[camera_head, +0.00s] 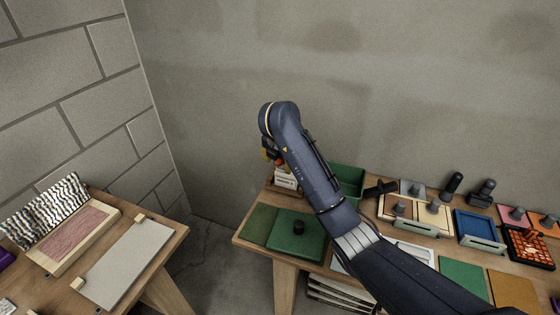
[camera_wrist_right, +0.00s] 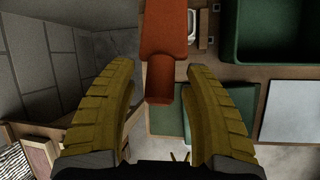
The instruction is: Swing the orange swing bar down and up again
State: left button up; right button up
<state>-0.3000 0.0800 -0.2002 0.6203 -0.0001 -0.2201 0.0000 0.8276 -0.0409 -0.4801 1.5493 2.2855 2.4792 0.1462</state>
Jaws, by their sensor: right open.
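The orange swing bar (camera_wrist_right: 164,32) comes down from the top of the right wrist view, and its near end lies between my two yellow fingers. My right gripper (camera_wrist_right: 160,68) is open around the bar's end, with a visible gap on each side. In the head view my right gripper (camera_head: 269,152) is mostly hidden behind my own arm, at the far left corner of the right table. The bar's mount is hard to make out. My left gripper is not in view.
A green bin (camera_head: 347,183) stands just right of the gripper. Several fixtures, including a blue tray (camera_head: 473,225), fill the table's right side. A second table (camera_head: 165,238) stands left, across a floor gap.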

grip_shut()
dwell(0.3)
